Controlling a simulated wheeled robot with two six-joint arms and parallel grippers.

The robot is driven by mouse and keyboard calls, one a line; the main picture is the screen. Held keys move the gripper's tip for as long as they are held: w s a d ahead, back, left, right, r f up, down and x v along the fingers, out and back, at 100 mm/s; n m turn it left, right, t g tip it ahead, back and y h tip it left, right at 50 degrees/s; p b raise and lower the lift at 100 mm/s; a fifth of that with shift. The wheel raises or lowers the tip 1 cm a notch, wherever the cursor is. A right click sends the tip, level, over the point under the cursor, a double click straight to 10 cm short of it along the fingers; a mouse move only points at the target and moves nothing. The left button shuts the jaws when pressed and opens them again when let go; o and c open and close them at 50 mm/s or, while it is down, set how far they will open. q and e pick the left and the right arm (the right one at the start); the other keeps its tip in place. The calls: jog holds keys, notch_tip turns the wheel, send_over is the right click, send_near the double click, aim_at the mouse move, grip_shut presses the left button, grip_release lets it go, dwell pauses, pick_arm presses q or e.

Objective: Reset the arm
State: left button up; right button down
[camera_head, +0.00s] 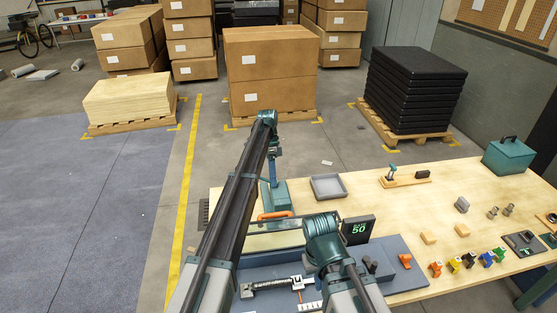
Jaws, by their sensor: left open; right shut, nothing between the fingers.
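My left arm (232,205) reaches up and away from the lower left, past the bench's left end. Its far joint is raised, and what appears to be my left gripper (274,152) hangs below it, small and dark, above a teal stand (276,196). It looks open, with nothing seen held. Whether it touches the stand's blue post cannot be told. My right arm (324,238) rises from the bottom centre to a bent teal joint over the bench's front. Its fingers are hidden or out of view.
The wooden bench (375,205) carries a grey tray (328,187), a display reading 50 (357,230), a teal toolbox (508,157) and several coloured small parts. A blue-grey fixture (385,255) lies at the front. Boxes (270,65) and black slabs (415,90) stand on pallets behind.

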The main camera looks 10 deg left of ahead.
pick_arm(q)
jog(key=s+n+t, duration=0.1)
jog(key=s+n, duration=0.1)
jog(key=s, duration=0.3)
jog(key=s+a+f+n, duration=0.1)
jog(key=s+n, duration=0.1)
jog(key=s, duration=0.3)
jog(key=s+a+n+t, duration=0.1)
jog(key=s+n, duration=0.1)
jog(key=s, duration=0.4)
jog(key=shift+a+f+t+y, duration=0.2)
jog(key=shift+f+t+y, duration=0.1)
jog(key=s+a+n+t+y, duration=0.1)
jog(key=s+a+n+t, duration=0.2)
jog(key=s+n, duration=1.05)
jog(key=s+d+f+m+b, duration=0.2)
jog(key=s+d+f+b, duration=0.1)
jog(key=f+b, duration=0.4)
jog(key=s+d+f+m+b, duration=0.3)
jog(key=d+f+b, duration=0.1)
jog(key=f+b, duration=0.4)
jog(key=s+d+f+m+y+b, duration=0.1)
jog(key=s+d+f+m+b, duration=0.2)
jog(key=f+b, duration=0.4)
jog(key=shift+d+f+g, duration=0.3)
jog(key=shift+d+f, duration=0.2)
jog(key=shift+d, duration=0.05)
jog(key=shift+s+m, duration=0.1)
jog(key=shift+m, duration=0.15)
